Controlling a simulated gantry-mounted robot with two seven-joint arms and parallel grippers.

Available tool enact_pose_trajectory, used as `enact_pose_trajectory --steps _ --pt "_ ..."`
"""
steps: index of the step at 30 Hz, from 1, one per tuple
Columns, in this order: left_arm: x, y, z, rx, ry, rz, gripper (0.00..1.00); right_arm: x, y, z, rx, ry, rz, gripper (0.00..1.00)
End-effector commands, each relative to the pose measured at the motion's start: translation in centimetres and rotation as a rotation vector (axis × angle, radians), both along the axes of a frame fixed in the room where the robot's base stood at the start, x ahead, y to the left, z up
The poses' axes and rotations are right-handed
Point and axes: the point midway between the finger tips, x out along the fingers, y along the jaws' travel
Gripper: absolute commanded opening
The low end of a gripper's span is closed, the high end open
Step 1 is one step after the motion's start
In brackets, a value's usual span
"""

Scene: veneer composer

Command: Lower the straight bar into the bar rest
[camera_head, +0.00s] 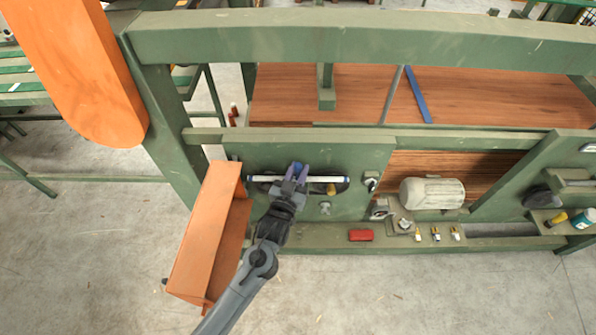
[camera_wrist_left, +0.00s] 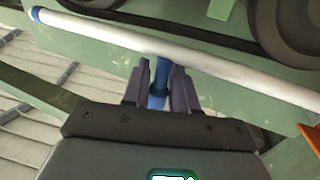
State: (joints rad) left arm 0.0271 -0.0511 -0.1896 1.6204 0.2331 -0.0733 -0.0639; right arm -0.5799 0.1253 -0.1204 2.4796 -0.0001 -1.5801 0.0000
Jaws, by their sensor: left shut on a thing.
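The straight bar (camera_head: 322,179) is white with blue ends and lies level across the picture in front of the green machine panel. In the left wrist view the bar (camera_wrist_left: 100,32) crosses from upper left to lower right just beyond my fingertips. My left gripper (camera_head: 292,174) is at the bar's middle. In the left wrist view its fingers (camera_wrist_left: 160,85) are shut on a blue piece that meets the bar. I cannot clearly single out the bar rest; whether the bar touches anything behind it is unclear. My right gripper is not in view.
Dark wheels (camera_wrist_left: 285,28) sit behind the bar. An orange open housing (camera_head: 205,230) stands close on the left. A motor (camera_head: 432,193) is on the right, with a red box (camera_head: 361,235) on the lower ledge (camera_head: 310,238). The floor in front is mostly clear.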

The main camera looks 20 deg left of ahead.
Motion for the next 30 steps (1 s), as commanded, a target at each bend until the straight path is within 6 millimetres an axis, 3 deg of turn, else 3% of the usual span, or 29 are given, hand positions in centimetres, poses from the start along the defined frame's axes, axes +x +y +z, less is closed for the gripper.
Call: enact_pose_trajectory --steps 11,30 --pt "0.0 0.0 -0.1 0.000 -0.002 0.000 0.00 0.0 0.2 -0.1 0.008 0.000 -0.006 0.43" --pt "0.0 0.0 -1.9 0.000 -0.002 0.000 0.00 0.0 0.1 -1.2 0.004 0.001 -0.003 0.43"
